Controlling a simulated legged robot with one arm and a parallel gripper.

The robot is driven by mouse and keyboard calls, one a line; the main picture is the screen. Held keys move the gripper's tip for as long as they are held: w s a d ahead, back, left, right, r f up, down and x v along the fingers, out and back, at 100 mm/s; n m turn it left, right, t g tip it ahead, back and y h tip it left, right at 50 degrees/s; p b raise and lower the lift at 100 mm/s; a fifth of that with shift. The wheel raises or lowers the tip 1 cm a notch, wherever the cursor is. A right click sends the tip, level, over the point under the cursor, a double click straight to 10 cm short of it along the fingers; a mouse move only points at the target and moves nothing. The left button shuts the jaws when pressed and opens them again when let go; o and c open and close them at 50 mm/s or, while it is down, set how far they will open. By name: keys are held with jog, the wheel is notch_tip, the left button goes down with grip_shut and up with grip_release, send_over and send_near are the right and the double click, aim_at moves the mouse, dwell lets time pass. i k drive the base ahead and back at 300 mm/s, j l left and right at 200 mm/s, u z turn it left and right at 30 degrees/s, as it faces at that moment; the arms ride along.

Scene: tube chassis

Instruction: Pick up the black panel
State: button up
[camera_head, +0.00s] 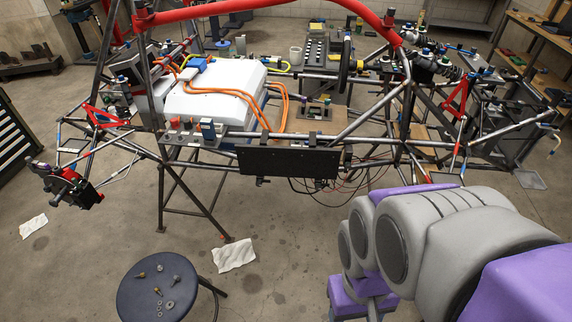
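The black panel (287,161) is a flat, dark rectangle. It hangs upright on the near side of the tube chassis (352,118), below a horizontal tube, with clips along its top edge. Thin dark and red wires hang loosely to its right and below it. My arm, grey and purple, fills the lower right of the view. Its gripper end points downward and is cut off or hidden at the bottom edge, so its fingers do not show. The arm is to the right of the panel and nearer the camera, apart from it.
A round dark stool (158,288) with several small metal parts stands at the lower left. White papers (234,255) lie on the floor. A white battery box (216,90) with orange cables sits on the chassis. A drawer cabinet (14,138) is at the left. Floor below the panel is mostly clear.

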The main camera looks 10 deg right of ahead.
aim_at(312, 162)
jog(key=i+j, duration=0.85)
jog(key=i, duration=0.2)
